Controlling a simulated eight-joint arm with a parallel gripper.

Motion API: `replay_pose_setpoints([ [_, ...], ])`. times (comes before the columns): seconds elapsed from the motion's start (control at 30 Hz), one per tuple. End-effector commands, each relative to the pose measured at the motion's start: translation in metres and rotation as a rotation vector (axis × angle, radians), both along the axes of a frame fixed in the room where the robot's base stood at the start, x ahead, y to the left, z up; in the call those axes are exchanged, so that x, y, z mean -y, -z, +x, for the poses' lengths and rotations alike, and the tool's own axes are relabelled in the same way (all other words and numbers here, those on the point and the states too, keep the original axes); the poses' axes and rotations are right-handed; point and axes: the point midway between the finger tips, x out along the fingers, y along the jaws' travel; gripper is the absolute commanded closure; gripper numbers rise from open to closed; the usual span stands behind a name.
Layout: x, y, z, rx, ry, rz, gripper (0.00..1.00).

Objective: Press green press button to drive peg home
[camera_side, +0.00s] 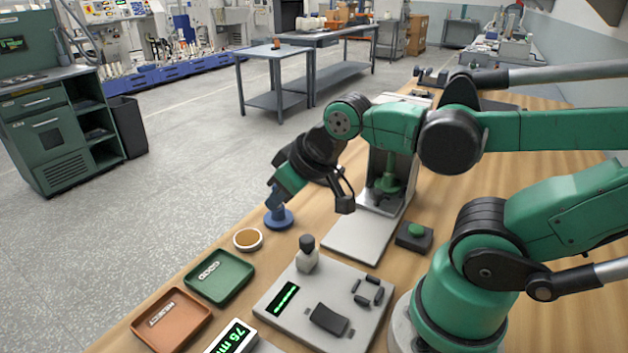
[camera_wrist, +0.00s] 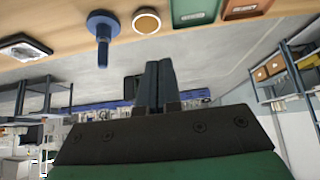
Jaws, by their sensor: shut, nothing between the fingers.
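The green press button (camera_side: 416,230) sits on a small dark box (camera_side: 414,240) on the wooden bench, right of the press base. The press (camera_side: 407,165) is a pale upright frame with a green ram (camera_side: 388,176) inside; my arm partly covers it. I cannot make out the peg under the ram. My gripper (camera_side: 273,188) is left of the press, near the blue flanged post (camera_side: 279,219), well away from the button. In the wrist view its two dark fingers (camera_wrist: 159,64) are together and empty, apart from the blue post (camera_wrist: 101,28). The button is not visible there.
A round brown-topped dish (camera_side: 248,239), green tray (camera_side: 246,279) and orange tray (camera_side: 152,344) line the bench's left edge. A green-digit display (camera_side: 233,338) stands in front.

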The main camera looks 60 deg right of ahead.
Motion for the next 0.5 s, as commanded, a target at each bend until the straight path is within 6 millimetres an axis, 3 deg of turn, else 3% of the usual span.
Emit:
replay_pose_setpoints([
  [0.27, 0.004, 0.001, -0.001, -0.011, 0.023, -0.001, 1.00],
  [0.37, 0.021, 0.005, -0.005, -0.059, 0.120, -0.006, 1.00],
  [0.5, 0.067, 0.014, -0.025, -0.189, 0.418, -0.023, 1.00],
])
